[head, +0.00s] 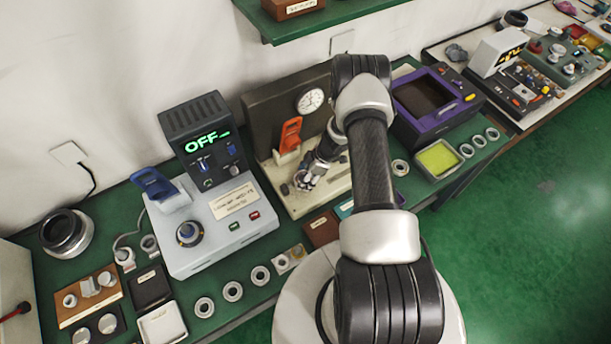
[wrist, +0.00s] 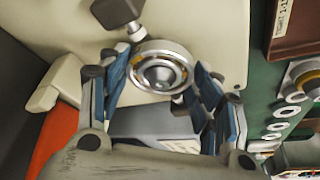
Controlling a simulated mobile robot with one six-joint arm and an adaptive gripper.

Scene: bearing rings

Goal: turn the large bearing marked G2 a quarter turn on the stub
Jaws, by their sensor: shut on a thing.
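The large bearing (wrist: 160,66), a steel ring with a brownish ball track, sits around a round metal stub (wrist: 158,76) on the cream fixture base. No G2 mark is legible on it. My gripper (wrist: 160,72) is shut on the bearing, with one blue-padded finger on each side of its rim in the wrist view. In the head view my gripper (head: 308,178) is low over the cream base (head: 335,187), and it largely hides the bearing and stub there.
A dark knob (wrist: 117,12) on a metal stem stands close to the bearing. An orange lever (head: 290,135) and a dial gauge (head: 310,101) are behind my gripper. A grey machine reading OFF (head: 205,150) stands left, a purple-rimmed box (head: 425,100) right. Several loose rings (head: 232,291) line the front edge.

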